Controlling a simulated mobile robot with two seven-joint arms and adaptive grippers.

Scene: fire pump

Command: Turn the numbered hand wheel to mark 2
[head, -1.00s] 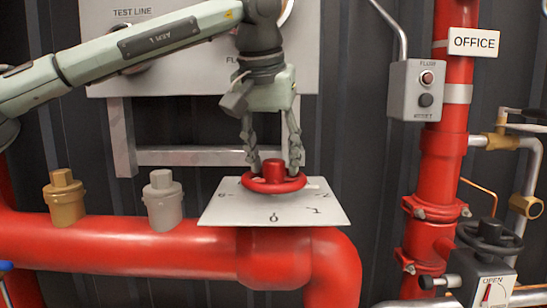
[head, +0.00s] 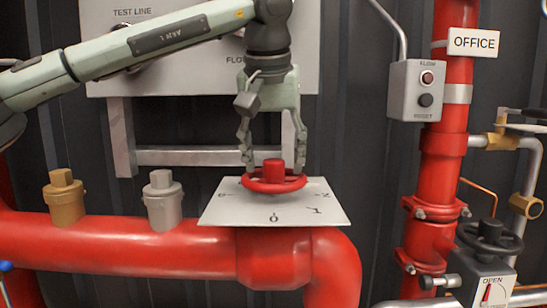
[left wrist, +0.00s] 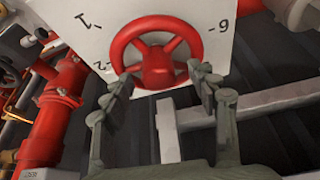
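The red hand wheel (head: 275,186) sits on a white tilted plate (head: 235,212) with black marks: 0 at the front, 1 and 2 toward the right, and a 6- or 9-like figure at the left. The left wrist view shows the wheel (left wrist: 157,66) with spokes, and the marks 1 and 2 at its left. I see no clear pointer on the wheel. My left gripper (head: 275,167) points down from above, its fingers apart on either side of the red hub, at the rim. Whether they touch the rim I cannot tell. My right gripper is not in view.
The plate stands above a thick red pipe (head: 120,248). A brass fitting (head: 65,200) and a grey fitting (head: 162,203) rise from the pipe at left. A grey frame and panel (head: 105,60) are behind. A switch box (head: 417,90) and a black wheel (head: 489,238) are at right.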

